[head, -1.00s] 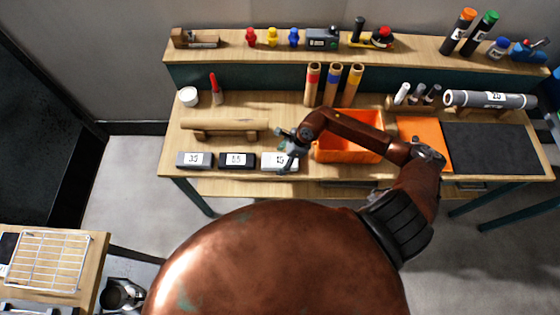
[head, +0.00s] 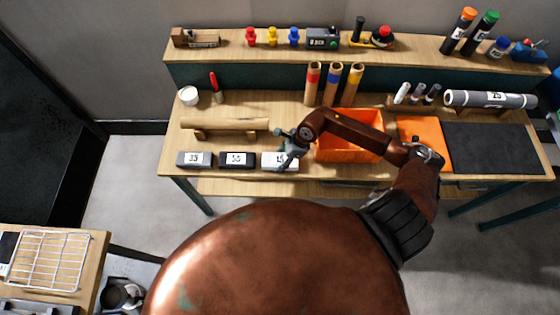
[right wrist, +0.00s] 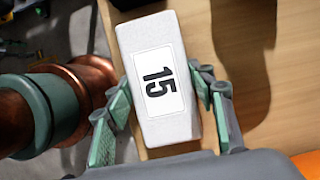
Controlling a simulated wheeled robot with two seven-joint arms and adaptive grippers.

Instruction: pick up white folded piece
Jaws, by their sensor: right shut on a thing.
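The white folded piece (head: 270,161), a box-like block with a "15" label, is at the front edge of the bench, right of two similar blocks. My right gripper (head: 287,156) is over its right part and hides some of it. In the right wrist view the white piece (right wrist: 165,30) lies between the two green-padded fingers of my right gripper (right wrist: 172,97), which is shut on it. I cannot tell any gap between the piece and the bench. My left gripper is not in view.
A grey block (head: 194,160) labelled 35 and a black block (head: 236,160) labelled 55 stand to the left. A wooden roll (head: 225,124) on supports lies behind. An orange bin (head: 345,157) is close on the right, beneath my right arm.

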